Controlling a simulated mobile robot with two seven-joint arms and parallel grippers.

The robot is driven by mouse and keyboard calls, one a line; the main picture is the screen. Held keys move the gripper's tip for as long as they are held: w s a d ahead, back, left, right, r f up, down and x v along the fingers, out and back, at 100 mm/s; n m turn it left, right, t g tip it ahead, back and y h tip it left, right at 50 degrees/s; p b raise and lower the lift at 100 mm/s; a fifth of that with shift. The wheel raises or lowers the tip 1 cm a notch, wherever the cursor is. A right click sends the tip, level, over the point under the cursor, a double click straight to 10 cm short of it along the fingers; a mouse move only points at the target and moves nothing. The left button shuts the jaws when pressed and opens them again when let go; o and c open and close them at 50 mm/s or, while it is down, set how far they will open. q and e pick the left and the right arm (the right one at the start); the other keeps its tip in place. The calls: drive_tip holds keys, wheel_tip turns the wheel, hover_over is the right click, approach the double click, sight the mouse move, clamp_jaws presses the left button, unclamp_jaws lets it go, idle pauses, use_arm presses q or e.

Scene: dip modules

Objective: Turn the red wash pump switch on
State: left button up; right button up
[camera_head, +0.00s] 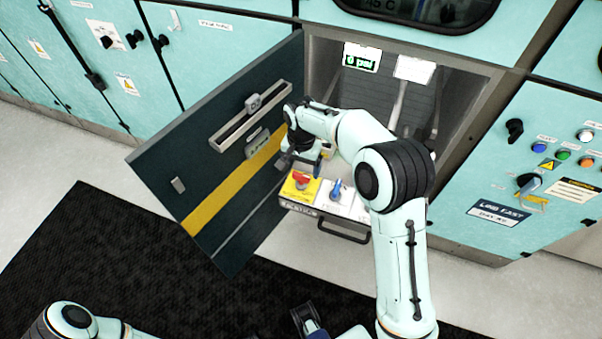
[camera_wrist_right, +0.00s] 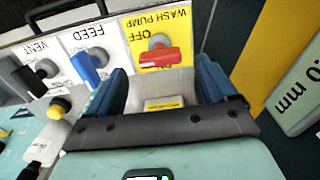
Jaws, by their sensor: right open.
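The red wash pump switch (camera_head: 301,179) is a red rotary handle on a yellow plate, on the pulled-out panel in the open cabinet. In the right wrist view the red handle (camera_wrist_right: 162,57) lies roughly crosswise below upside-down "WASH PUMP" and "OFF" lettering. My right gripper (camera_head: 303,163) is just above and behind the switch in the head view. In the wrist view its two blue fingers (camera_wrist_right: 165,82) are spread apart, with the red handle beyond their tips and nothing between them. Part of what may be my left gripper (camera_head: 308,321) shows at the bottom edge; its jaws are unclear.
A blue feed switch (camera_head: 337,190) sits beside the red one, with a black vent switch (camera_wrist_right: 35,78) further along. The open dark door (camera_head: 222,165) stands close on the left. A black handle (camera_head: 343,231) is on the panel's front. Cabinet walls flank the right.

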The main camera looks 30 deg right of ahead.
sight(301, 175)
drive_tip(key=shift+f, duration=1.75)
drive_tip(key=c, duration=1.1)
drive_tip(key=shift+o, duration=0.2)
